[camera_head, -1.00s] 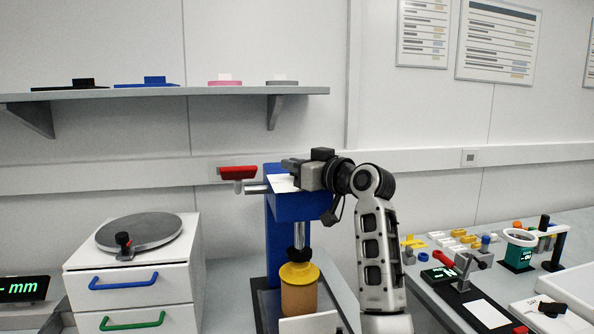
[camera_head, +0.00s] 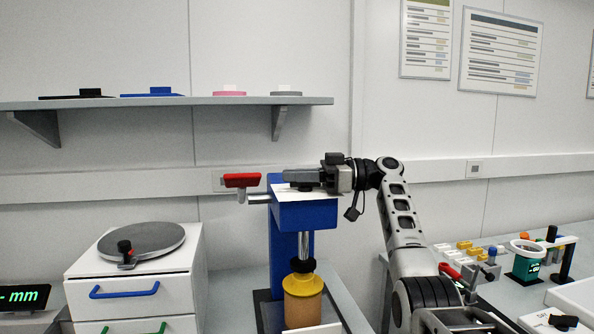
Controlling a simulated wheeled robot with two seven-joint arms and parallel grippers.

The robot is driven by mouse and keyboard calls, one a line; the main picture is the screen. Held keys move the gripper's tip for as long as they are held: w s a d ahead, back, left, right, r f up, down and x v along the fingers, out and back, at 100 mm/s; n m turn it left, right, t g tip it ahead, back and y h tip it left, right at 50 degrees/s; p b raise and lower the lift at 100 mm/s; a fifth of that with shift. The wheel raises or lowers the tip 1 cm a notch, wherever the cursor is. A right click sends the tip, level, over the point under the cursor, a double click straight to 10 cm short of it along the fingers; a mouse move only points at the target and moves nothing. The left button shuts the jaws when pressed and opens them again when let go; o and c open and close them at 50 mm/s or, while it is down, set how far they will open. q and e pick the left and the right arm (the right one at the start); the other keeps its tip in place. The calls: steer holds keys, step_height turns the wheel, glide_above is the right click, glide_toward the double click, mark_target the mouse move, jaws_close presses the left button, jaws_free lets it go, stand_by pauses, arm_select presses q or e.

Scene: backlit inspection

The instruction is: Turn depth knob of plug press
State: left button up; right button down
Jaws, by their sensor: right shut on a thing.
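The plug press has a blue frame and head (camera_head: 306,214) with a red-gripped lever (camera_head: 241,180) on its left side. A metal ram (camera_head: 303,244) with a black tip comes down to a yellow cap on a tan cylinder (camera_head: 303,308). My right gripper (camera_head: 297,178) reaches in from the right and lies level over the white top of the press head. It is shut on the depth knob (camera_head: 305,188), a small dark piece on that top, mostly hidden by the fingers. My left gripper is not in view.
A white drawer unit (camera_head: 188,264) with a grey round plate stands at the left, beside a green digital display (camera_head: 24,297). A shelf (camera_head: 218,102) hangs behind. Coloured parts and a green device (camera_head: 526,264) stand on the right bench.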

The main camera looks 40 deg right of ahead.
steer(key=shift+r+n+g+y+p, duration=0.1)
steer(key=shift+n+g+y+p, duration=0.35)
steer(key=shift+g, duration=0.25)
steer(key=shift+s+a+n+g+y, duration=0.1)
steer(key=shift+n+g+y, duration=0.3)
steer(key=shift+g, duration=0.2)
steer(key=shift+f, duration=0.2)
steer(key=c, duration=1.6)
jaws_free()
steer(key=shift+o, duration=0.5)
